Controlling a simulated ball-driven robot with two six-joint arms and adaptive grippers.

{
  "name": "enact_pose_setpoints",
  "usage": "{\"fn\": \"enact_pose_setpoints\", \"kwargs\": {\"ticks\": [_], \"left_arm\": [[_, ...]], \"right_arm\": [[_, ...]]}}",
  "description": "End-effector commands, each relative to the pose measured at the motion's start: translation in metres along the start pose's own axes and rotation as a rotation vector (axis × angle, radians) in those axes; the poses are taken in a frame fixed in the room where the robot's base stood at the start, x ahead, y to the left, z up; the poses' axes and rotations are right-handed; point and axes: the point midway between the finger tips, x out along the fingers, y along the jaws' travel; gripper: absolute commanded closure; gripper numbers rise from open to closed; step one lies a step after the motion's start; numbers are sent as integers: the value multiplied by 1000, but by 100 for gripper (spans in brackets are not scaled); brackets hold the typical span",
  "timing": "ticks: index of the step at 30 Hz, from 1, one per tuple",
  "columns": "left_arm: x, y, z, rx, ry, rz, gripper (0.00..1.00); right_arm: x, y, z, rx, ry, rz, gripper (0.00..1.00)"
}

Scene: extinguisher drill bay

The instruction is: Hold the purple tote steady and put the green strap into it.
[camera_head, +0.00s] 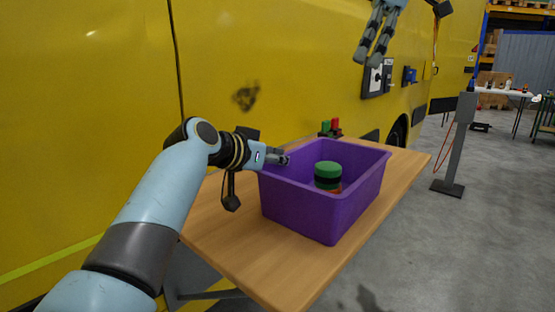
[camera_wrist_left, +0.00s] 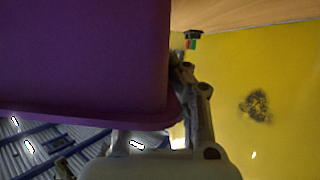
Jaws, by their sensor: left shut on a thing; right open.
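The purple tote (camera_head: 300,208) stands on a wooden table in the head view. It also fills the upper left of the left wrist view (camera_wrist_left: 80,60). My left gripper (camera_head: 284,159) is shut on the tote's left rim; its fingers show beside the tote in the left wrist view (camera_wrist_left: 190,95). A green round thing with a dark band (camera_head: 328,169) is inside the tote, on something reddish; it may be the coiled green strap, but I cannot tell surely. My right gripper (camera_head: 368,61) is open and empty, high above and behind the tote, fingers pointing down.
Small red and green items (camera_head: 331,126) stand behind the tote. The wooden table (camera_head: 240,245) is bare at front and left. A yellow vehicle side (camera_head: 270,60) runs close behind it. A grey post (camera_head: 457,145) stands on open floor to the right.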

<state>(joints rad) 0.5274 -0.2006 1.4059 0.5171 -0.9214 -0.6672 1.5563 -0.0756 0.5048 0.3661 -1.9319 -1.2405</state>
Motion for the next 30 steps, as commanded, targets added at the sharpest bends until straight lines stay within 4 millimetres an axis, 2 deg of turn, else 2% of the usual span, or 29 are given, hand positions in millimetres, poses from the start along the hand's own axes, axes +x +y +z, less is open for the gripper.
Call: {"fn": "enact_pose_setpoints", "kwargs": {"ticks": [3,10,20,26,30], "left_arm": [[0,0,0,0,0,0,100],[0,0,0,0,0,0,67],[-3,0,0,0,1,-1,67],[-33,-1,0,2,2,-3,67],[-66,-1,1,3,0,-3,67]], "right_arm": [[0,0,0,0,0,0,20],[0,0,0,0,0,0,20],[0,0,0,0,0,1,20],[0,0,0,0,0,1,20],[0,0,0,0,0,1,20]]}}
